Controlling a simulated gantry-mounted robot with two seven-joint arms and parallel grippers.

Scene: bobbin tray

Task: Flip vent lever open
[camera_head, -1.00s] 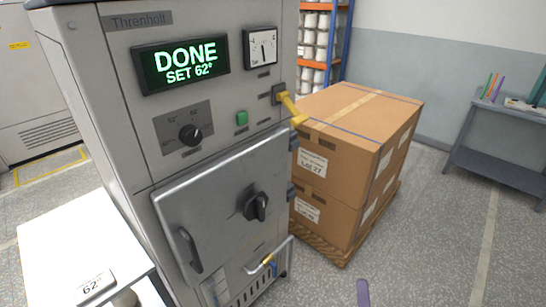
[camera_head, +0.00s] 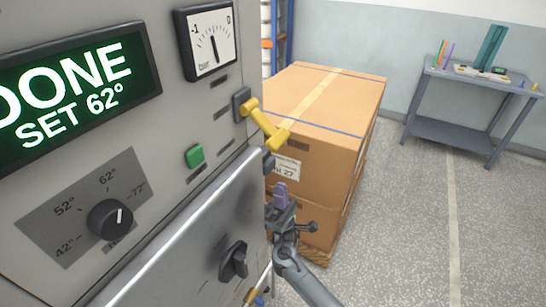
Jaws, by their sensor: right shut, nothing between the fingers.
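The yellow vent lever (camera_head: 265,124) sticks out from its grey mount on the right edge of the grey machine's front panel. It slants down to the right and ends in a thicker crosswise grip. My right gripper (camera_head: 281,188) has purple fingertips pointing up; it is shut and empty. It shows a short way below the lever's grip, apart from it in the picture, beside the right edge of the machine door (camera_head: 195,240). My left gripper is out of view.
The panel has a lit display (camera_head: 75,95) reading DONE SET 62°, a gauge (camera_head: 210,42), a green button (camera_head: 194,156) and a black dial (camera_head: 109,219). A black door knob (camera_head: 233,262) sits left of my gripper. Cardboard boxes (camera_head: 335,110) stand behind the lever. A grey table (camera_head: 450,130) is farther right.

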